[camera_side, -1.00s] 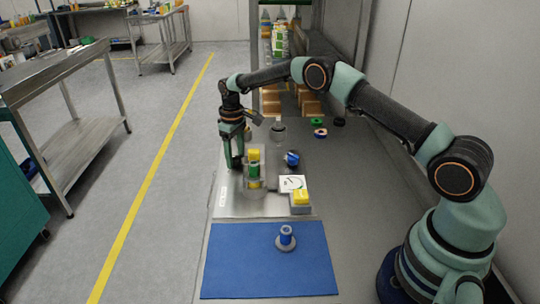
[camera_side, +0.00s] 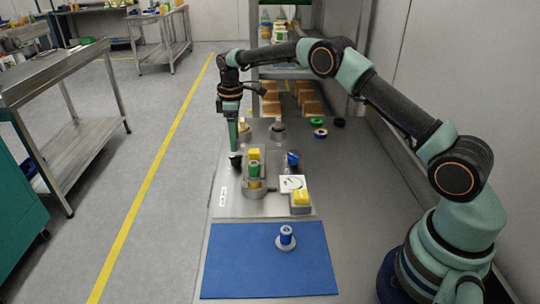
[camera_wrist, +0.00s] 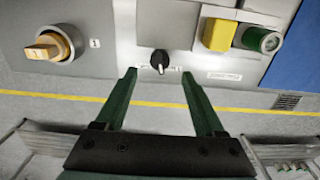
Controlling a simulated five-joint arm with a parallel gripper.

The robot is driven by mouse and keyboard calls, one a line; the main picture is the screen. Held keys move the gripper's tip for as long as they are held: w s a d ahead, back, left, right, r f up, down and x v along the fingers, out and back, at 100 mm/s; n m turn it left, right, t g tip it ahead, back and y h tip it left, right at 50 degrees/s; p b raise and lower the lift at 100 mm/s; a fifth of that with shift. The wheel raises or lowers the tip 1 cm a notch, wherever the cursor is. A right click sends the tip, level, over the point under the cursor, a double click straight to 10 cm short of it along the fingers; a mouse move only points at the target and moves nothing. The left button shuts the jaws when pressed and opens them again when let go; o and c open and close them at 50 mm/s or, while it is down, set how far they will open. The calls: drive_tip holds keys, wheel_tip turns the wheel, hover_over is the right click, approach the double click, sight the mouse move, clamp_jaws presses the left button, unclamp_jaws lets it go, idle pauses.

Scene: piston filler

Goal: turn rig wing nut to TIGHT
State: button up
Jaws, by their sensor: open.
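A small black knob with a raised grip and a white mark (camera_wrist: 160,61) sits on the metal panel in the wrist view. It looks like the wing nut, though I cannot be sure. The lettering beside it is too small to read. In the side view the black knob (camera_side: 236,159) stands at the panel's left edge. My gripper (camera_wrist: 159,74) is open and empty, its two fingertips on either side of the knob's line and apart from it. In the side view my gripper (camera_side: 233,149) points down just above the knob.
A tan winged knob on a round grey base (camera_wrist: 47,46) is left in the wrist view, beside a "1" label. A yellow block (camera_wrist: 218,35) and a green-ringed cylinder (camera_wrist: 262,40) stand right. A blue mat (camera_side: 265,262) lies in front, holding a blue-topped part (camera_side: 286,236).

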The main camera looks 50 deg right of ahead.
drive_tip(key=s+r+m+t, duration=0.1)
drive_tip(key=s+r, duration=0.2)
drive_tip(key=r, duration=0.3)
drive_tip(key=s+a+r+m, duration=0.1)
drive_tip(key=s+r, duration=0.1)
drive_tip(key=r, duration=0.4)
drive_tip(key=s+r+m+t, duration=0.1)
drive_tip(key=s+r, duration=0.2)
drive_tip(key=r, duration=0.3)
drive_tip(key=s+r+m+t, duration=0.1)
drive_tip(key=s+r+m, duration=0.1)
drive_tip(key=s, duration=0.5)
drive_tip(key=shift+s+a+r, duration=0.4)
drive_tip(key=shift+a, duration=0.05)
drive_tip(key=n+g, duration=0.3)
drive_tip(key=n, duration=0.2)
hover_over(235, 158)
wheel_tip(235, 158, down, 16)
wheel_tip(235, 158, down, 12)
drive_tip(key=shift+r, duration=0.2)
